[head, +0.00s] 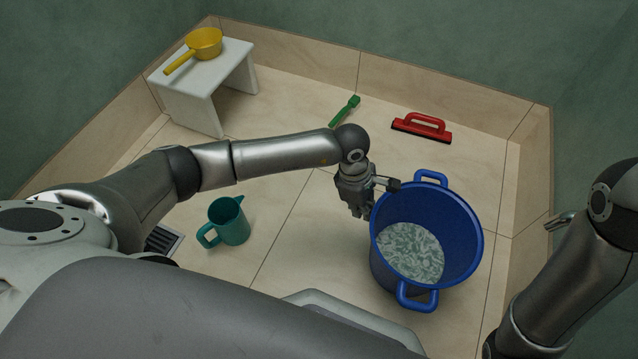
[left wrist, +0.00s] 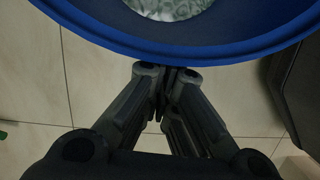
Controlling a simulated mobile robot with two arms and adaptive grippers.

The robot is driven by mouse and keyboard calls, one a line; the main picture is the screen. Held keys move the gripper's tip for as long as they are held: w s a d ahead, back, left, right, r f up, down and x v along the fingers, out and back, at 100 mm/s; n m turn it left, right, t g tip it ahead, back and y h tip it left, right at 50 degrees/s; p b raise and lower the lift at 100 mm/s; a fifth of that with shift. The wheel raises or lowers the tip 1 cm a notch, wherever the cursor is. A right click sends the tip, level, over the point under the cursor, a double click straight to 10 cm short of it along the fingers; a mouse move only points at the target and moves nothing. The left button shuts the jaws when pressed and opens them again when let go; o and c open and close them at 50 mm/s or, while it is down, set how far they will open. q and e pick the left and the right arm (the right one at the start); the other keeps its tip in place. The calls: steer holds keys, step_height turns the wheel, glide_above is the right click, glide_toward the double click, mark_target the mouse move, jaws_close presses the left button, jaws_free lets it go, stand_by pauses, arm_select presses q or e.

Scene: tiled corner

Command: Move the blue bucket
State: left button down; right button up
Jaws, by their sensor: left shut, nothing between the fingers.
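The blue bucket (head: 458,232) stands upright on the tiled floor, right of centre in the head view. It has a loop handle at its far rim and another at its near rim, and pale, mottled grey-green contents inside. Its rim (left wrist: 175,50) crosses the top of the left wrist view. My left gripper (head: 362,212) is at the bucket's left side, close to the rim. Its fingers are together and empty in the left wrist view (left wrist: 166,72); I cannot tell whether they touch the bucket. My right gripper is out of view; only part of my right arm shows at the right.
A teal jug (head: 231,222) stands left of the bucket, near a floor drain (head: 163,240). A white stool (head: 200,85) holds a yellow scoop (head: 206,43). A green brush (head: 345,110) and red-handled squeegee (head: 422,128) lie behind. A metal tap (head: 560,220) is at the right wall.

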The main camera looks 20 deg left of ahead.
arm_select(q)
steer(key=s+d, duration=0.1)
steer(key=d, duration=1.3)
steer(key=shift+d+b, duration=0.15)
steer(key=shift+b, duration=0.2)
